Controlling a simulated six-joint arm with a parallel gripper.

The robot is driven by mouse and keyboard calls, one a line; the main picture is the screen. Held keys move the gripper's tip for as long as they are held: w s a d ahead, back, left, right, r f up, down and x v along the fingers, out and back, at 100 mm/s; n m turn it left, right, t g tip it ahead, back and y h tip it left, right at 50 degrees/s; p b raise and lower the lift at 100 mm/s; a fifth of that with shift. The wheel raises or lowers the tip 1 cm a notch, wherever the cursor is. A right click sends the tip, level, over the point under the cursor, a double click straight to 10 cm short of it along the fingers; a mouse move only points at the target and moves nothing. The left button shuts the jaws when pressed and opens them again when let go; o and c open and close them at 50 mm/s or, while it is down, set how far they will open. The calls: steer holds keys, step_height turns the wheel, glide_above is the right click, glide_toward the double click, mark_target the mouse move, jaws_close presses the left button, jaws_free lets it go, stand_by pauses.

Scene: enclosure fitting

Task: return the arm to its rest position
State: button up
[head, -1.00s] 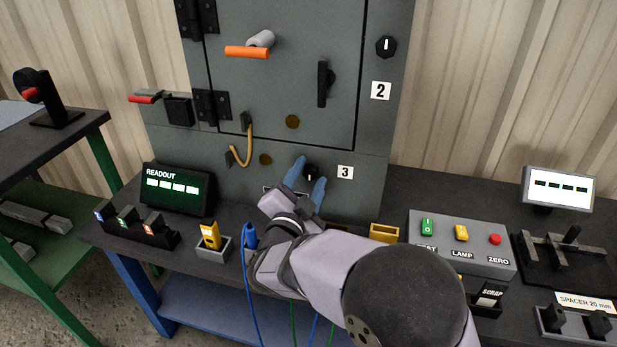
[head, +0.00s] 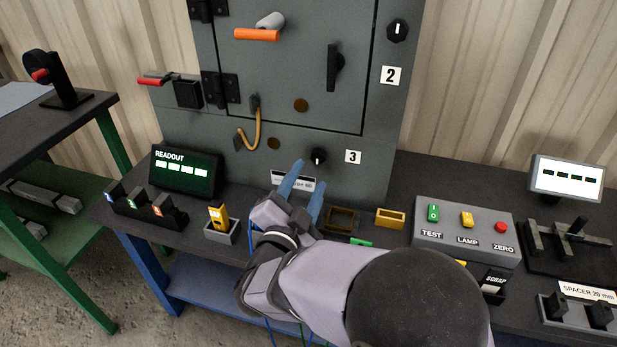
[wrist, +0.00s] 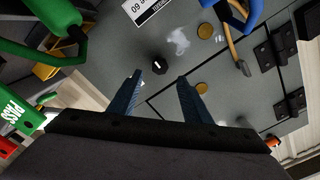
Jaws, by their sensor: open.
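My gripper (head: 306,184) is open and empty, its two blue fingers apart and pointing at the lower front of the grey cabinet (head: 350,190). In the head view the fingertips are just below and left of the black knob (head: 318,156) beside label 3. In the wrist view my gripper (wrist: 160,82) has the knob (wrist: 160,64) beyond the gap between its fingertips, with neither finger touching it. The knob's white mark stands about upright in the head view. My forearm hides part of the bench front.
Near my arm are a yellow block (head: 390,218), a grey holder with a yellow item (head: 219,222) and the readout box (head: 186,172). The button panel (head: 465,228) is to the right. In the wrist view, green (wrist: 55,45) and blue (wrist: 236,14) looped parts are close to the fingers.

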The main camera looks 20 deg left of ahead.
mark_target(316, 158)
stand_by(0.3)
steer(key=w+d+r+n+g+y+p, duration=0.3)
steer(key=w+r+n+g+y+p, duration=0.15)
steer(key=n+p, duration=0.4)
steer(key=s+d+f+n+g+h+p, duration=0.25)
steer(key=s+d+g+p, duration=0.65)
steer(key=d, duration=0.6)
steer(key=s+d+f+m+g+h+b, duration=0.1)
steer(key=s+d+f+b, duration=0.35)
steer(key=f+b, duration=0.2)
steer(key=s+d+f+g+b, duration=0.2)
steer(key=s+d+f+b, duration=0.25)
steer(key=f, duration=0.35)
steer(key=s+d+f+m+g+h+b, duration=0.1)
steer(key=s+d+f+b, duration=0.3)
steer(key=s+f+b, duration=0.25)
step_height(316, 158, up, 34)
steer(key=p, duration=3.4)
steer(key=shift+w, duration=0.25)
steer(key=shift+f+g, duration=0.1)
steer(key=shift+g, duration=0.15)
